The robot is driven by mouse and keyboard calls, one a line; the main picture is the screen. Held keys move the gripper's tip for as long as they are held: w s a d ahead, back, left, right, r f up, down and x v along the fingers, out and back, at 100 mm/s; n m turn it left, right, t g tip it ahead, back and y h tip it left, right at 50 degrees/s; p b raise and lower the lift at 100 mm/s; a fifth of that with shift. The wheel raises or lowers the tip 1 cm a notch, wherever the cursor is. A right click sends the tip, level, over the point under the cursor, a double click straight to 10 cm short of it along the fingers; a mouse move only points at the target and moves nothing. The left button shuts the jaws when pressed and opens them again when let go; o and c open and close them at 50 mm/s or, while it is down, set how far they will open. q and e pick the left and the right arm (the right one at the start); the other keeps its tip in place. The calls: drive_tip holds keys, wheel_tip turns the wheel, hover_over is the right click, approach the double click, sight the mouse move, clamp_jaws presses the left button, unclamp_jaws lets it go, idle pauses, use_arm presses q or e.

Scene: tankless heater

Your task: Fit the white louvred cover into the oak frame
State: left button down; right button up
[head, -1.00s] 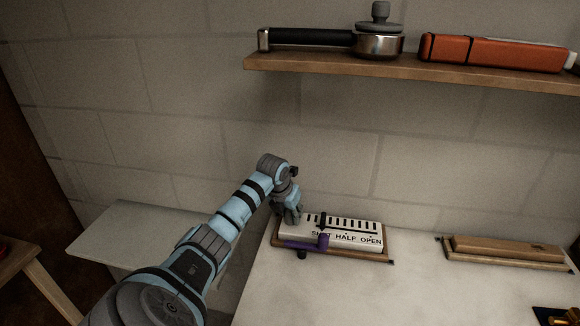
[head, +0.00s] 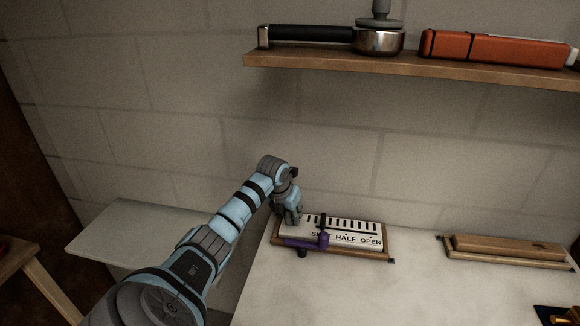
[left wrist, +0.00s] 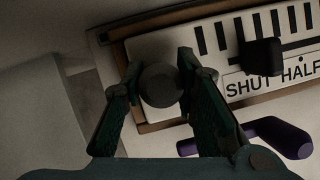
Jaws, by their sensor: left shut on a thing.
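The white louvred cover (head: 372,229) has a row of black slots, a black slider tab (left wrist: 262,56) and the words SHUT, HALF and OPEN. It lies over the oak frame (head: 388,243) on the pale worktop, and also shows in the left wrist view (left wrist: 232,62). My left gripper (head: 291,217) is at the cover's left end, shut on a dark round knob (left wrist: 160,85) there. A purple handle (head: 305,242) crosses the cover's front left edge and hides part of SHUT. I cannot tell whether the cover sits fully down in the frame. My right gripper is not in view.
A brown block on a wooden tray (head: 453,259) lies to the right on the pale worktop (head: 340,295). A wooden shelf (head: 330,61) above holds a portafilter (head: 378,41) and an orange tool (head: 490,50). The worktop's middle is clear.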

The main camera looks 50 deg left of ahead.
use_arm(q)
drive_tip(key=c, duration=1.2)
unclamp_jaws()
drive_tip(key=shift+r, duration=0.1)
drive_tip(key=v, duration=1.2)
